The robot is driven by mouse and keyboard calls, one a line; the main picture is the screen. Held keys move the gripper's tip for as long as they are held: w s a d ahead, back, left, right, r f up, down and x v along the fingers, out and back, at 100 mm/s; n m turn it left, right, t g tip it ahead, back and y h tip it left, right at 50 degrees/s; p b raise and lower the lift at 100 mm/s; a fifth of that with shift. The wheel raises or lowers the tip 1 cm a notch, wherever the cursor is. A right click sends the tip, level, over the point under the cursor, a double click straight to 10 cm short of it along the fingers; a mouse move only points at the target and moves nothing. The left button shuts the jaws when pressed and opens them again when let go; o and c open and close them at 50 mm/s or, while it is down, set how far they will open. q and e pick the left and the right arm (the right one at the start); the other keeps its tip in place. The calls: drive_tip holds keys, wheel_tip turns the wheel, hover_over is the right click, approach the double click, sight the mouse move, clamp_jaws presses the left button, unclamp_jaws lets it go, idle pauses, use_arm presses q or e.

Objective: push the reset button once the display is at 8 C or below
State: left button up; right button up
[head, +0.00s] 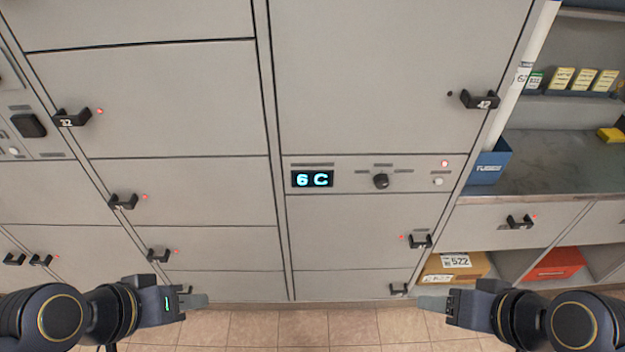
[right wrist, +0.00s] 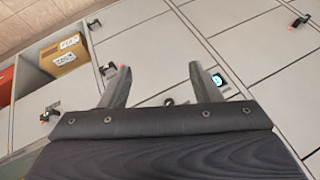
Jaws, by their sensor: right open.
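The display (head: 312,179) on the panel strip reads 6 C in cyan digits; part of it also shows in the right wrist view (right wrist: 218,79). A small pale round button (head: 438,182) sits at the strip's right end, below a lit red lamp (head: 445,163); its label is too small to read. A dark knob (head: 381,181) is between display and button. My right gripper (head: 432,303) is low, below the button and apart from the panel, with its fingers spread and empty in the wrist view (right wrist: 158,84). My left gripper (head: 196,301) is low at left; its finger gap is not visible.
Grey locker doors with protruding black handles, such as handle 42 (head: 480,100), surround the strip. At right are a shelf counter (head: 550,165), a blue bin (head: 490,163), a cardboard box (head: 455,266) and a red box (head: 558,264). The tiled floor (head: 310,327) shows below.

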drive_tip(key=shift+c, duration=0.3)
clamp_jaws()
idle(1.3)
